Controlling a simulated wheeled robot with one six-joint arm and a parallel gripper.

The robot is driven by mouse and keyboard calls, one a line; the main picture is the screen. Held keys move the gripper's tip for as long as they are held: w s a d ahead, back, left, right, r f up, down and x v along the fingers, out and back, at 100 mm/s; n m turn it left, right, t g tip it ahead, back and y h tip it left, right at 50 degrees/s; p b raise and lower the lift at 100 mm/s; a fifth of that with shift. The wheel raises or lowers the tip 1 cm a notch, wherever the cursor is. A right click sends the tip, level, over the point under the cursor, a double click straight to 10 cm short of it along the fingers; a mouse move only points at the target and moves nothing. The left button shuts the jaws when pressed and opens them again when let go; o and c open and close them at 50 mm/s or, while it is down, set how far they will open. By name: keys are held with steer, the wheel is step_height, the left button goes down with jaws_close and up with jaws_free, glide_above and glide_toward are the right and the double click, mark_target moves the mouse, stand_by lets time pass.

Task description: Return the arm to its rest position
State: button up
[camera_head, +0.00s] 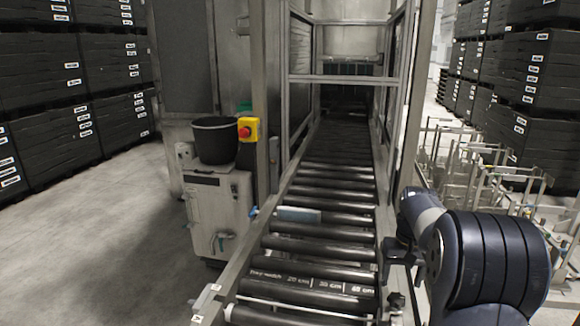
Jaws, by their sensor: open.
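My arm shows at the lower right, beside the right rail of the roller conveyor (318,222). My gripper (396,300) is small and dark at the arm's left side, pointing down near the rail. It is open, and I see nothing held in it. Part of it is hidden by the arm and the frame's lower edge.
The conveyor runs into a metal-framed tunnel (348,60). A light blue-grey block (298,215) lies on its rollers. Left stand a black bucket (214,140) on a pale cabinet (220,215) and a yellow-red stop button (247,130). Metal racks (480,160) stand right; left floor is clear.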

mark_target(397, 298)
step_height(397, 298, down, 6)
steer(key=shift+r+p, duration=0.15)
steer(key=shift+p, duration=0.15)
steer(key=shift+r, duration=0.1)
stand_by(0.3)
